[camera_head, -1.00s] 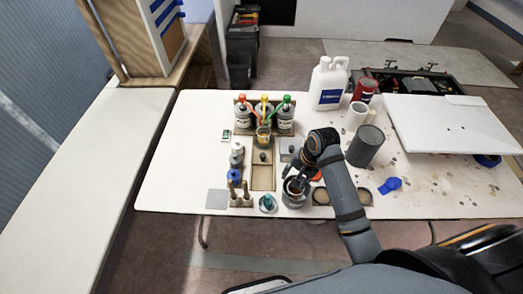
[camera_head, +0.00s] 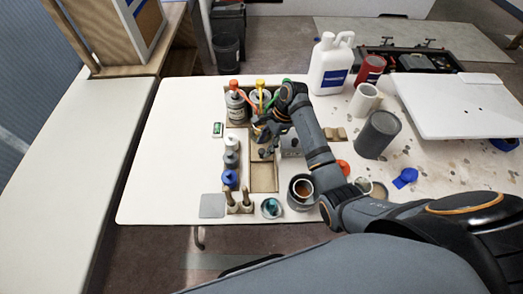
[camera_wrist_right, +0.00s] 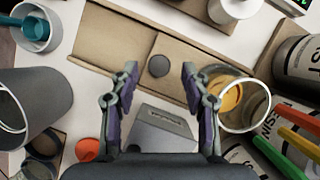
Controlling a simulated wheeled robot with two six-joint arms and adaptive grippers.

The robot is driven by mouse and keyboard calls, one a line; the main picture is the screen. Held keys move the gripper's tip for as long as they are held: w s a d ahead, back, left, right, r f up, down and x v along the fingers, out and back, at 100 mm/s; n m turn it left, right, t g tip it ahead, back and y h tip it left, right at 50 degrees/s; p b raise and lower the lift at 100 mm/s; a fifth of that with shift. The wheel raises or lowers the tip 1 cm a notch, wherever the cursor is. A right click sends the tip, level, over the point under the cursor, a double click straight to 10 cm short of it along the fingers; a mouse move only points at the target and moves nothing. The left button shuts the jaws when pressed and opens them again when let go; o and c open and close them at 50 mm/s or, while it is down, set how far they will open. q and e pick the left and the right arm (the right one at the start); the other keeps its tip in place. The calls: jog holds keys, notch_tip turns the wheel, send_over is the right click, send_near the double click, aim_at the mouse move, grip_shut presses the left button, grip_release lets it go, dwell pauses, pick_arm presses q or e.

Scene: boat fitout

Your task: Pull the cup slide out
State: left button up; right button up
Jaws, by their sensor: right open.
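The cup slide is a light wooden board (camera_wrist_right: 178,65) in a shallow wooden channel (camera_head: 263,180), with a round dark knob (camera_wrist_right: 158,66) on it. A clear cup with amber contents (camera_wrist_right: 235,98) stands at the slide's far end, to the right in the wrist view. My right gripper (camera_wrist_right: 159,78) is open, with its two fingers apart on either side of the knob in that view. I cannot tell whether the fingers touch it. In the head view my right gripper (camera_head: 267,138) is over the slide and hides much of the cup. My left gripper is not in view.
Bottles with red and yellow tops (camera_head: 237,105) stand behind the slide. Small bottles (camera_head: 230,160) line its left. A dark tin (camera_head: 300,192) and a teal-filled dish (camera_head: 271,208) are near the front. The channel's front part is bare.

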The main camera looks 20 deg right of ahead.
aim_at(263, 151)
jog(key=x, duration=0.3)
jog(key=shift+f, duration=0.15)
jog(key=shift+a+f, duration=0.1)
jog(key=shift+f, duration=0.1)
jog(key=shift+c, duration=0.4)
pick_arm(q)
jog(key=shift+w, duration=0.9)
pick_arm(e)
grip_shut()
